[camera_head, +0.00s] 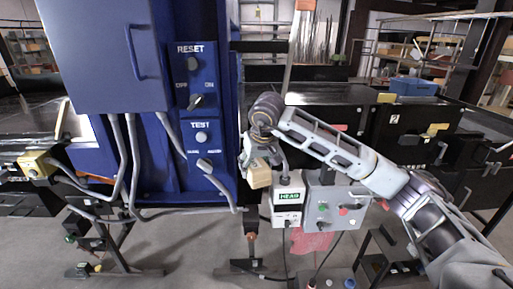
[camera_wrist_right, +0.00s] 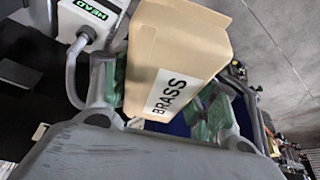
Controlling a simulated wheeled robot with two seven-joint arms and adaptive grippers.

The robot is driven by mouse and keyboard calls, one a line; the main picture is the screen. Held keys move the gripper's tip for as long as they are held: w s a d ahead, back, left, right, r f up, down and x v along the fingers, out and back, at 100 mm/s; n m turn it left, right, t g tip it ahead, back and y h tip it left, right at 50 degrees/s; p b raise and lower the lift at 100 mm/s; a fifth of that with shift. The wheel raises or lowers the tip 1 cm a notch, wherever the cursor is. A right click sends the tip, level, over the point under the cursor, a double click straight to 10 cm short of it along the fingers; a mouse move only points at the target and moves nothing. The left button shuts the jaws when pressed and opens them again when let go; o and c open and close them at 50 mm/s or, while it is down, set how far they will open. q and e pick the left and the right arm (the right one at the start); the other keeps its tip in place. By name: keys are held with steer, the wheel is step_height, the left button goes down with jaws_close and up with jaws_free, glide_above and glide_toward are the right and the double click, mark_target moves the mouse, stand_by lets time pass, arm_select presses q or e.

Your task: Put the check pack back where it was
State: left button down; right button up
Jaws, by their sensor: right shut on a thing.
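The check pack is a tan box with a white label reading BRASS (camera_wrist_right: 172,72) in the right wrist view. In the head view it shows as a small tan block (camera_head: 259,174) below my right wrist. My right gripper (camera_head: 255,157) is shut on it, with one finger on each side of the pack in the wrist view. The pack is held in the air, just left of the white box with a green label (camera_head: 288,197). The place where it stood cannot be made out. My left gripper is not in view.
A blue cabinet with a panel of RESET and TEST switches (camera_head: 197,88) stands left of my gripper. A grey control box with buttons (camera_head: 337,204) is to the right, below my forearm. Black conveyor parts (camera_head: 330,97) lie behind. Grey cables hang by the cabinet.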

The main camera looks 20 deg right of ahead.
steer(key=s+f, duration=0.5)
steer(key=f, duration=0.6)
steer(key=s+f, duration=0.4)
steer(key=f, duration=0.6)
steer(key=shift+s+f, duration=0.4)
steer(key=shift+a, duration=0.1)
